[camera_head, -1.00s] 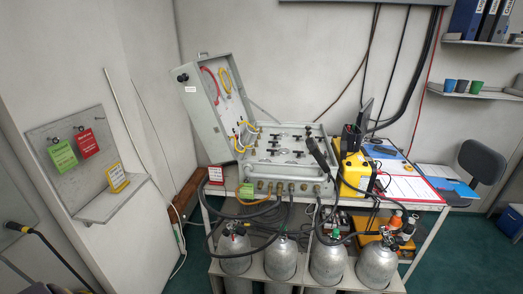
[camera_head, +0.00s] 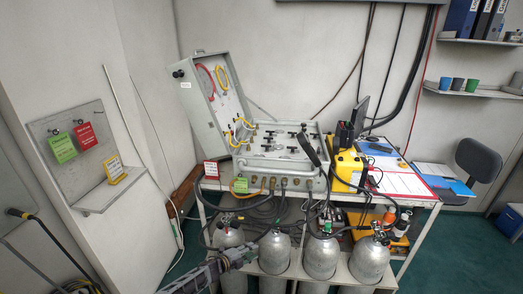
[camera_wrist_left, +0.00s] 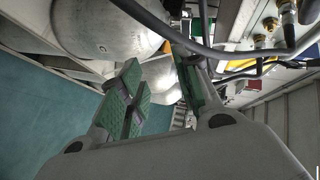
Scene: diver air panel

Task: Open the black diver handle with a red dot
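The grey air panel (camera_head: 252,162) is an open case on the table, its lid raised at the left. Several small black handles (camera_head: 302,135) sit on its face. They are too small here to tell which has a red dot or how each is turned. My left gripper (camera_head: 242,254) is low in front of the table, by the gas cylinders and below the panel. In the left wrist view its green-padded fingers (camera_wrist_left: 157,72) are apart with nothing between them. My right gripper does not show.
Grey cylinders (camera_head: 322,258) stand under the table front, with black hoses (camera_head: 265,212) looping above them. A yellow box (camera_head: 347,168) stands right of the panel. A red sign (camera_head: 211,168) and a green tag (camera_head: 241,185) are at the panel's left front.

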